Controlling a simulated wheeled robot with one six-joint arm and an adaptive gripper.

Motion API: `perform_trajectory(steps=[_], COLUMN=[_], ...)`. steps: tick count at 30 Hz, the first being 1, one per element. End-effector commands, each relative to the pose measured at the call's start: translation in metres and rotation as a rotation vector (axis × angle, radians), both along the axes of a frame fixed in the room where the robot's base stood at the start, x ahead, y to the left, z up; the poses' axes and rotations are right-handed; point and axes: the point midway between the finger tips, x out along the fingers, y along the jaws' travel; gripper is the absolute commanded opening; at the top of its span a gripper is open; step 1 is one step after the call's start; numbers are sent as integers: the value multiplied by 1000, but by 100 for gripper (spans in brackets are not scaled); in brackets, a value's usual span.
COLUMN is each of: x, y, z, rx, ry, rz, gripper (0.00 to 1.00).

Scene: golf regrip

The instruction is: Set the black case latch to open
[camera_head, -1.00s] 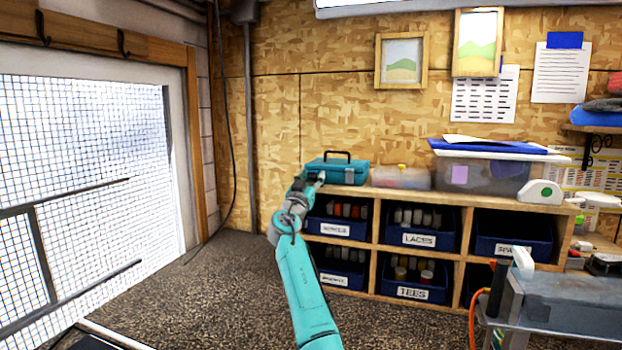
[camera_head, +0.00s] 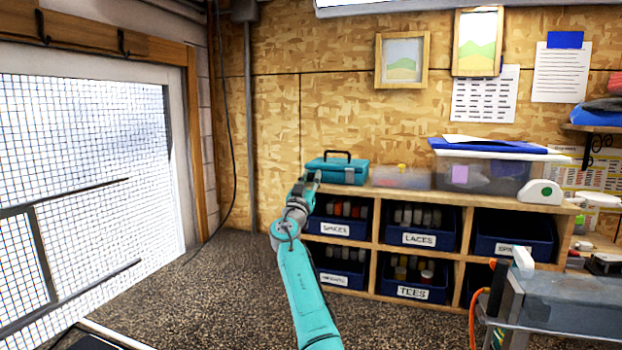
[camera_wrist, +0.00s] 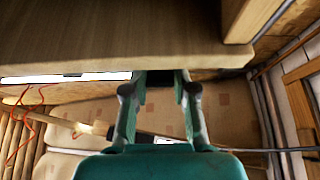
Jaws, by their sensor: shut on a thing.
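A teal case (camera_head: 338,172) with a dark top handle stands on the left end of the wooden shelf unit. My gripper (camera_head: 314,177) is at the case's front left, at about the height of its lower front. In the wrist view my gripper (camera_wrist: 160,82) has its two fingers on either side of a small dark piece (camera_wrist: 160,77), which looks like the black case latch. The fingers are shut on it. The latch's exact position is too small and too covered to tell.
The wooden shelf unit (camera_head: 374,220) holds several blue bins. A clear box (camera_head: 402,177) and a larger blue-lidded bin (camera_head: 482,172) stand right of the case. A metal cart (camera_head: 560,300) stands at the lower right. The floor left of the shelf is clear.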

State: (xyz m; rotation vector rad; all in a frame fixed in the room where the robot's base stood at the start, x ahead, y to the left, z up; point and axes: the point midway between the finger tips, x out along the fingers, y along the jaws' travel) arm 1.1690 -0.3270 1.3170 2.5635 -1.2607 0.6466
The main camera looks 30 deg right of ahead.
Motion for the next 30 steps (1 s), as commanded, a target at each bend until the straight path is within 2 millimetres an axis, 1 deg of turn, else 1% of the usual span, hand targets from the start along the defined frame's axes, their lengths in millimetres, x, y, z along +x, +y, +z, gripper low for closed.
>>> perform_trajectory(steps=[15,27,28,29,30], x=[-2,-2,-2,-2,-1], y=[0,1,1,1,1], z=[-8,-8,-8,-9,-8], rx=[-127,-136,-136,-136,-136], ry=[-95,-102,-102,-102,-102], rz=[-2,3,3,3,3], gripper=[0,0,31,39,49])
